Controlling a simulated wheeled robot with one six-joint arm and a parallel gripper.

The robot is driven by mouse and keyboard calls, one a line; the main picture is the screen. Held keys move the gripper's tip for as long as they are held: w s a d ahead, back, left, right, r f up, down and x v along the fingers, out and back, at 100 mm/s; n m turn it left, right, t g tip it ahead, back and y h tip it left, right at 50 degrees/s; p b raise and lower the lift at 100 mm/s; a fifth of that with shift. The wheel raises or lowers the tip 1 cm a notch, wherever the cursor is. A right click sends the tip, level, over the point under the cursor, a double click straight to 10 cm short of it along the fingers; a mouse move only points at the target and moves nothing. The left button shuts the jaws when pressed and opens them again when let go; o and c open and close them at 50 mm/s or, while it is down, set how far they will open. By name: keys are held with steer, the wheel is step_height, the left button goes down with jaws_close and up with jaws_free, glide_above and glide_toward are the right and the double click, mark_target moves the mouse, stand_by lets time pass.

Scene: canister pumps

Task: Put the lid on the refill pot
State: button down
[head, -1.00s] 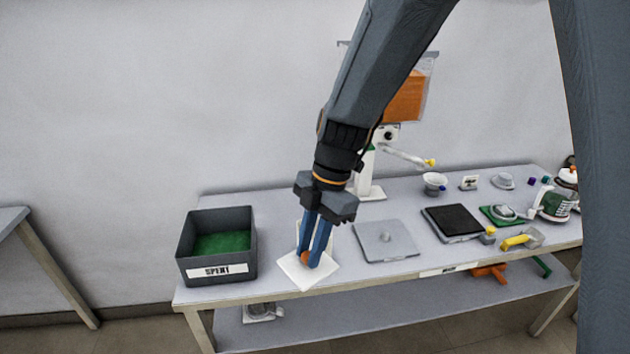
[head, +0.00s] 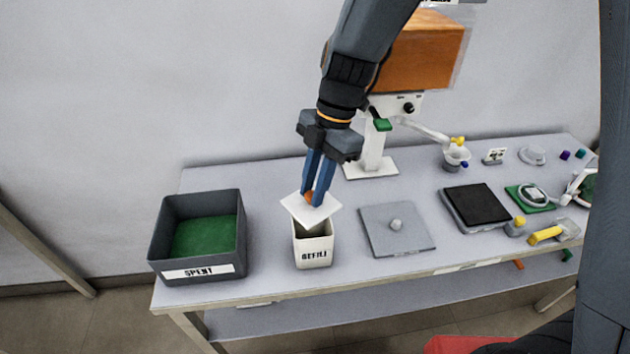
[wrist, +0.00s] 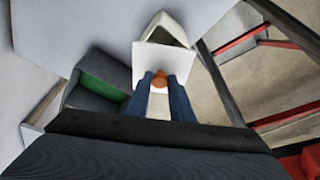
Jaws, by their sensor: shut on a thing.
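The refill pot (head: 313,252) is a white square pot with a dark label, upright near the front edge of the table; its open top partly shows. The lid (head: 325,211) is a white square plate with an orange-brown knob. My gripper (head: 310,195) is shut on the knob and holds the lid over the back of the pot's opening, turned at an angle to the pot. In the wrist view the lid (wrist: 147,60) covers part of the pot (wrist: 165,25), and the blue fingers close on the knob (wrist: 160,80). I cannot tell whether lid and pot touch.
A dark bin labelled SPENT (head: 160,245) with a green inside stands left of the pot. A grey square plate with a knob (head: 385,240) lies to the right, then a black-topped pad (head: 475,207). A white stand with an orange hopper (head: 428,48) rises behind.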

steer(key=shift+f+b, duration=1.8)
steer(key=shift+f, duration=1.05)
steer(key=shift+f+b, duration=0.15)
steer(key=shift+b, duration=0.7)
stand_by(0.4)
stand_by(0.3)
steer(key=c, duration=1)
jaws_free()
steer(key=shift+r+p, duration=2)
steer(key=shift+r, duration=1.55)
